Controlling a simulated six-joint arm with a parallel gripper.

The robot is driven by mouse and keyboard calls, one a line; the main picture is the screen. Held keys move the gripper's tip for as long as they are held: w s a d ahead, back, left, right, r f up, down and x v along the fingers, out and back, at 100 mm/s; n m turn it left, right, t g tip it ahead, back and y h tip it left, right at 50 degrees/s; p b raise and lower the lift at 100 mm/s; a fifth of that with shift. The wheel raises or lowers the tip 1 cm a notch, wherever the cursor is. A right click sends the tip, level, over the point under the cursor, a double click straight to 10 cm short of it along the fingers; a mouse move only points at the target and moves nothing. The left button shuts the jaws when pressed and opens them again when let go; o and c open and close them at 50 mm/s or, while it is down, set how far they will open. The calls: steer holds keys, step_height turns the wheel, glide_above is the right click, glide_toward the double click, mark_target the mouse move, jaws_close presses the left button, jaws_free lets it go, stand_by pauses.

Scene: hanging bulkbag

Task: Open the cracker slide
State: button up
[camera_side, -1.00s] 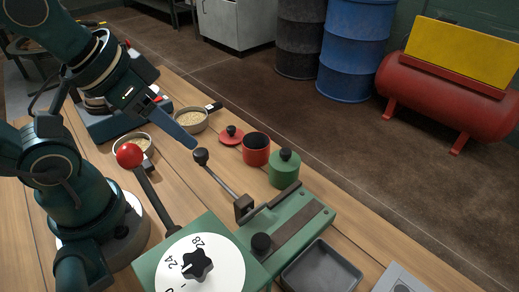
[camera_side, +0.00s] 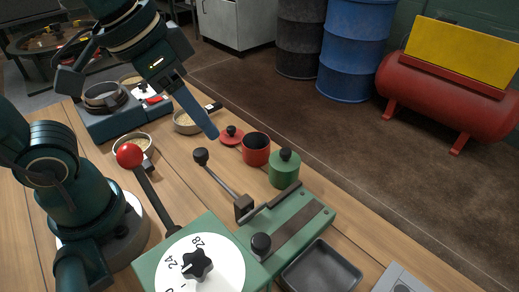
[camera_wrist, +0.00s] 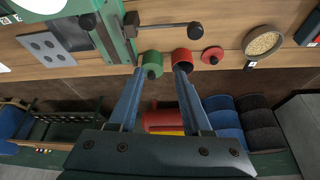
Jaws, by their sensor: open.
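A green machine (camera_side: 312,222) stands on the wooden bench, with a dark strip along its top. A metal rod ends in a black knob (camera_side: 201,156) and joins a dark block (camera_side: 243,206) at the machine's back edge. I cannot tell for sure which part is the cracker slide. The rod's knob also shows in the wrist view (camera_wrist: 195,28). My gripper (camera_side: 212,135) is above the bench, near the red lid and beyond the knob. In the wrist view my gripper (camera_wrist: 161,68) has its two blue fingers apart, with nothing held between them.
A red pot (camera_side: 256,150), its red lid (camera_side: 231,135) and a green lidded pot (camera_side: 284,170) stand close to the fingers. A red-ball lever (camera_side: 130,155) and numbered dial (camera_side: 190,268) are nearer. Grain pans (camera_side: 186,123) lie behind; a black tray (camera_side: 321,269) is in front.

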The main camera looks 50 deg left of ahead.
steer(key=w+d+f+m+g, duration=0.2)
steer(key=d+f+m+g, duration=0.15)
steer(key=d, duration=0.55)
steer(key=m+g, duration=0.1)
steer(key=m, duration=0.2)
glide_above(261, 239)
step_height(261, 239, down, 4)
steer(key=shift+r+y, duration=0.1)
steer(key=shift+y, duration=0.3)
steer(key=shift+s+f, duration=0.1)
steer(key=shift+f, duration=2.5)
jaws_close()
steer(key=shift+r, duration=0.1)
